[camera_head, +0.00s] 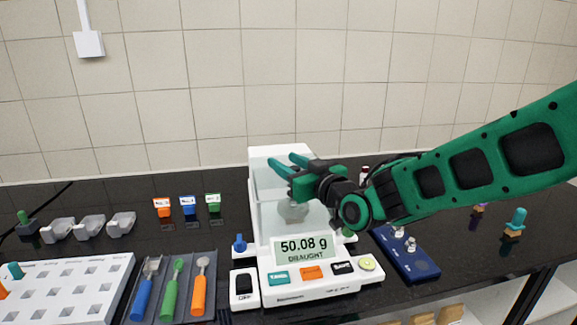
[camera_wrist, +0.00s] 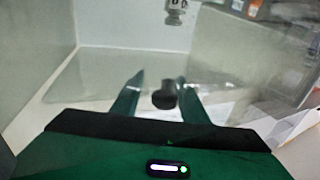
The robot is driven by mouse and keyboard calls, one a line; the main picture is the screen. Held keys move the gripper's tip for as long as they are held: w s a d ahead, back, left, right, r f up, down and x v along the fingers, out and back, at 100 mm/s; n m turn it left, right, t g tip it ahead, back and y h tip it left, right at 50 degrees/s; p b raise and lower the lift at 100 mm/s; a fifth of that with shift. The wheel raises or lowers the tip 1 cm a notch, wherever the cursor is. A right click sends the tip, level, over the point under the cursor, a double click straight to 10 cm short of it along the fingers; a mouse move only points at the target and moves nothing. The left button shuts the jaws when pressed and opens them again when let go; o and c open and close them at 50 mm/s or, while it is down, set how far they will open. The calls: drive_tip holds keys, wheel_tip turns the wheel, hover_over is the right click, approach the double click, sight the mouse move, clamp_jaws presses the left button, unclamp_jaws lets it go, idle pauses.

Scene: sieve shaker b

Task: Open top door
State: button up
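The white balance (camera_head: 315,290) stands mid-bench with a clear-walled chamber, and its display (camera_head: 303,249) reads "50.08 g DRAUGHT". A metal weight (camera_head: 293,213) shows inside the chamber. In the wrist view a clear panel (camera_wrist: 105,65) lies below my fingers; it seems to be the top door. My gripper (camera_head: 284,160) is over the chamber top with its green fingers apart. In the wrist view a small black knob (camera_wrist: 163,94) appears between the fingers of my gripper (camera_wrist: 157,92), with gaps on both sides. I cannot tell how far below the fingertips it is.
A blue tray with metal weights (camera_head: 408,257) is right of the balance. Tools with blue, green and orange handles (camera_head: 175,287) and a white perforated rack (camera_head: 65,290) are to the left. Scoops (camera_head: 90,228) and small coloured boxes (camera_head: 188,206) stand behind them. A tiled wall closes the back.

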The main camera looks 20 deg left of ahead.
drive_tip(key=shift+s, duration=0.1)
drive_tip(key=v, duration=1)
drive_tip(key=shift+d, duration=0.3)
drive_tip(key=shift+s+f, duration=0.1)
